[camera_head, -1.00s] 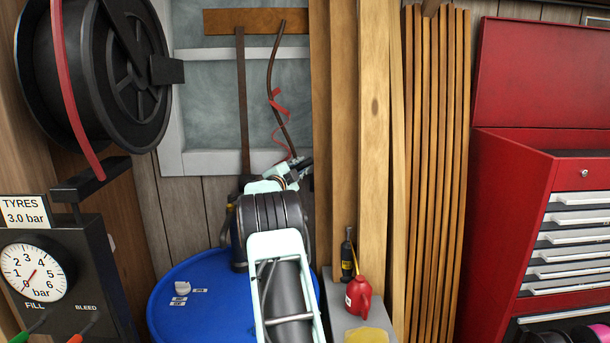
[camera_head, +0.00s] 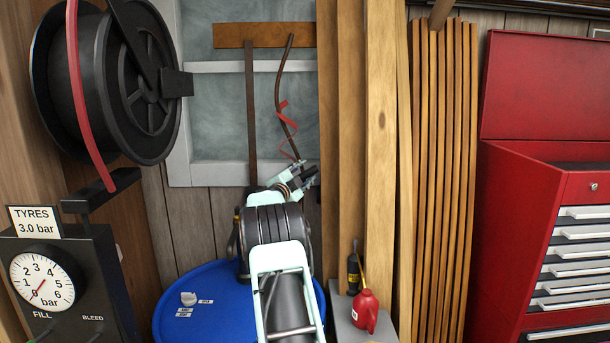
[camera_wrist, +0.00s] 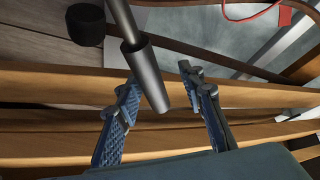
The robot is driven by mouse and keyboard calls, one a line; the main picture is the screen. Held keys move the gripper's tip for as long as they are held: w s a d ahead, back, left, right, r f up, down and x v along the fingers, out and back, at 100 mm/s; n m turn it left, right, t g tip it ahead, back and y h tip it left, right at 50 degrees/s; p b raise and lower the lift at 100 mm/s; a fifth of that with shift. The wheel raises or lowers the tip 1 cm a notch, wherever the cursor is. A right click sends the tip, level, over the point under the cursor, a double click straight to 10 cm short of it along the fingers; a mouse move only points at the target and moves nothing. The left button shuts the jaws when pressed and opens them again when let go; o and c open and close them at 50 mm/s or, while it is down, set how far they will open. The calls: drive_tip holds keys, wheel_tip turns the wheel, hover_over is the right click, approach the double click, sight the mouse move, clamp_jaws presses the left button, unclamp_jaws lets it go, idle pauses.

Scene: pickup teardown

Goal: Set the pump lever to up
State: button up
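In the wrist view a grey metal rod with a thicker sleeve at its end, which looks like the pump lever (camera_wrist: 150,76), comes down from the top edge. Its sleeved end lies between the two blue-padded fingers of my gripper (camera_wrist: 160,80). The fingers are apart, with a gap visible on both sides of the sleeve. In the head view my gripper (camera_head: 309,178) is above the blue drum (camera_head: 215,312), pointing up and right. My arm hides much of the drum top there, and I cannot clearly make out the lever in that view.
A hose reel (camera_head: 125,85) and a tyre gauge box (camera_head: 85,285) stand at left. Upright wooden planks (camera_head: 380,150) are close to the right of my gripper. A red oil can (camera_head: 365,311) and a red tool chest (camera_head: 530,180) are farther right. A bent bar with red ribbon (camera_head: 281,85) hangs behind.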

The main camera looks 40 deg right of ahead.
drive_tip(key=shift+f, duration=0.15)
drive_tip(key=shift+s+a, duration=0.2)
drive_tip(key=shift+a, duration=0.3)
drive_tip(key=v, duration=1.1)
